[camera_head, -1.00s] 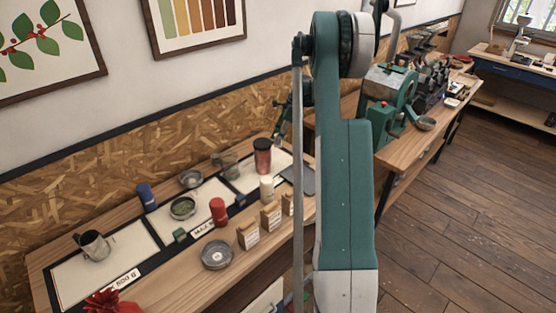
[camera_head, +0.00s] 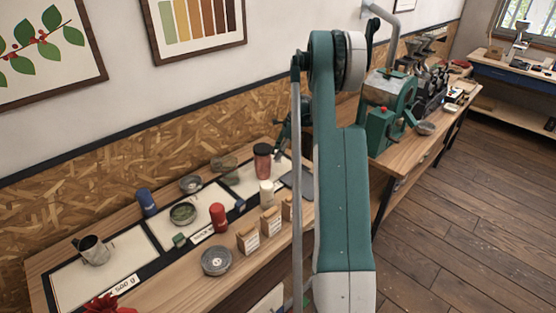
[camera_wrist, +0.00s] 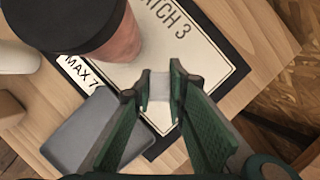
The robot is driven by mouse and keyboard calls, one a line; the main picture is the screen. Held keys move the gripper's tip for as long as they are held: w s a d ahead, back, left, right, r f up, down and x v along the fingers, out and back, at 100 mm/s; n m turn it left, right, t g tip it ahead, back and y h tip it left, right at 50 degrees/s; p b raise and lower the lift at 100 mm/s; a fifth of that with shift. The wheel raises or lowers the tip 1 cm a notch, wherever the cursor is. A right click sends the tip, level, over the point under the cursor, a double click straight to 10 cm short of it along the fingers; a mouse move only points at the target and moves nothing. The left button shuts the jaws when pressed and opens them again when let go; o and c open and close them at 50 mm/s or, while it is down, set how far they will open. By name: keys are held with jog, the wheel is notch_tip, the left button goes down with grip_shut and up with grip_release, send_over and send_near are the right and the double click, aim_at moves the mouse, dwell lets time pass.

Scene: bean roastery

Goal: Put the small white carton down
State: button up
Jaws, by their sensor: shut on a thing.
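The small white carton (camera_wrist: 160,88) shows between the green fingertips of my gripper (camera_wrist: 159,98) in the wrist view. The fingers are shut on it, one on each side. It is over the white panel (camera_wrist: 205,60) marked "BATCH 3", beside the jar (camera_wrist: 124,46) with a black lid. I cannot tell whether its underside touches the panel. In the head view my gripper (camera_head: 284,142) is small and partly behind my arm, near the right end of the table, just right of the dark-lidded jar (camera_head: 262,166). The carton cannot be made out there.
A grey flat slab (camera_wrist: 88,132) lies close to my gripper. A white cylinder (camera_head: 266,194), a red can (camera_head: 218,217), a blue can (camera_head: 147,202), a metal mug (camera_head: 93,250) and several small bags stand on the table. A green machine (camera_head: 385,112) is at the right.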

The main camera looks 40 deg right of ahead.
jog(key=shift+f, duration=1.55)
jog(key=shift+f, duration=0.15)
jog(key=o, duration=0.8)
jog(key=shift+c, duration=0.2)
jog(key=shift+r, duration=0.25)
jog(key=v, duration=1.2)
jog(key=shift+a, duration=0.1)
